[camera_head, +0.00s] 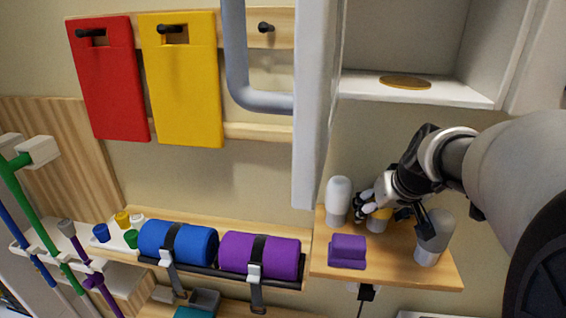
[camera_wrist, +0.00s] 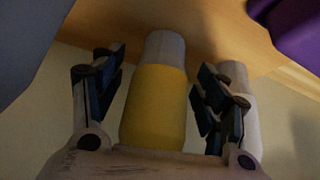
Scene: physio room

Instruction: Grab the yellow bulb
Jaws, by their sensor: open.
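The yellow bulb (camera_wrist: 157,108) stands between the two fingers of my gripper (camera_wrist: 160,75) in the wrist view, with its pale grey end toward the wooden shelf. A gap shows between the bulb and the fingers on both sides, and the jaws are open. In the head view, the yellow bulb (camera_head: 378,215) is partly hidden behind my gripper (camera_head: 383,209), which reaches in from the right over the small wooden shelf (camera_head: 392,262).
A white bulb (camera_head: 338,196) stands left of my gripper and a grey-white one (camera_head: 433,240) stands right. A purple block (camera_head: 347,251) lies at the shelf's front left. A white cabinet door (camera_head: 312,110) hangs open above, beside a cabinet holding a gold disc (camera_head: 405,82).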

